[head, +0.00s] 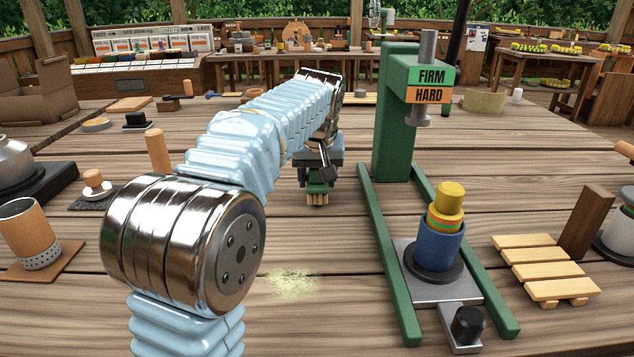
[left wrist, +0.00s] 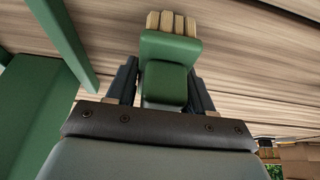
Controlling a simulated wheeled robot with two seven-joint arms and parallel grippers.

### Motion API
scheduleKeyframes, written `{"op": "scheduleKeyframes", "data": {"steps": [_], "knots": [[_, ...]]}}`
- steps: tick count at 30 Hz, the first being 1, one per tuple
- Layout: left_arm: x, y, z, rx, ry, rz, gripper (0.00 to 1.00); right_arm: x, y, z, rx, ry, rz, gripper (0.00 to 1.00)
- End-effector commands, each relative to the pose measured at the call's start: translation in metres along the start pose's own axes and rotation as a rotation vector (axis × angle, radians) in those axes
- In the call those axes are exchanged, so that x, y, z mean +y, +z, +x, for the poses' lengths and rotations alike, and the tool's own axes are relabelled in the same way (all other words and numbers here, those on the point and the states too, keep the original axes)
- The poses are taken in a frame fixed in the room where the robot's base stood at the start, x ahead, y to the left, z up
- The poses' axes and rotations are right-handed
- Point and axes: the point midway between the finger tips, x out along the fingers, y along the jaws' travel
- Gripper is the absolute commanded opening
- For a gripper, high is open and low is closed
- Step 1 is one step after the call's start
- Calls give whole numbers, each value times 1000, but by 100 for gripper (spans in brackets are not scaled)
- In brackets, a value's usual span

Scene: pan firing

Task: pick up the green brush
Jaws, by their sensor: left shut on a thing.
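The green brush (head: 317,188) has a green body and pale tan bristles that point down in the head view. My left gripper (head: 318,172) is shut on it from above. In the left wrist view the brush (left wrist: 166,84) sits between the two dark fingers of the left gripper (left wrist: 165,75), with its bristles at the far end. I cannot tell whether the bristles touch the wooden table (head: 330,235). My left arm hides part of the table behind it. My right gripper is not in view.
A green press (head: 396,120) with rails stands to the right of the brush, holding a blue cup (head: 434,245) with a yellow-topped stack. A slatted wooden rack (head: 545,270) lies further right. Pale powder (head: 292,284) lies in front. A perforated cup (head: 32,235) stands at left.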

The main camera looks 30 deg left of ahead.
Motion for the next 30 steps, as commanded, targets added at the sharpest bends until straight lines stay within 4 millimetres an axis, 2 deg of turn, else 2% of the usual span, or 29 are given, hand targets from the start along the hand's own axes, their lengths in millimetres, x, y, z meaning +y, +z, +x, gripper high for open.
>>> {"op": "scheduleKeyframes", "data": {"steps": [3,8,10,13,16,22,30], "knots": [[-1,-6,-22,4,5,0,18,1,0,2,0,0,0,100],[-16,9,-70,5,12,3,18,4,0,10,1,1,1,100],[-23,16,-91,4,12,3,18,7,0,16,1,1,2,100],[-35,38,-105,4,14,6,18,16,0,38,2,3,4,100],[-46,51,-123,3,9,3,18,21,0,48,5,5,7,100],[-58,67,-147,2,3,0,18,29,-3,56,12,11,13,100],[-62,72,-156,0,0,-1,18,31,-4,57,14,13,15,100]]}}
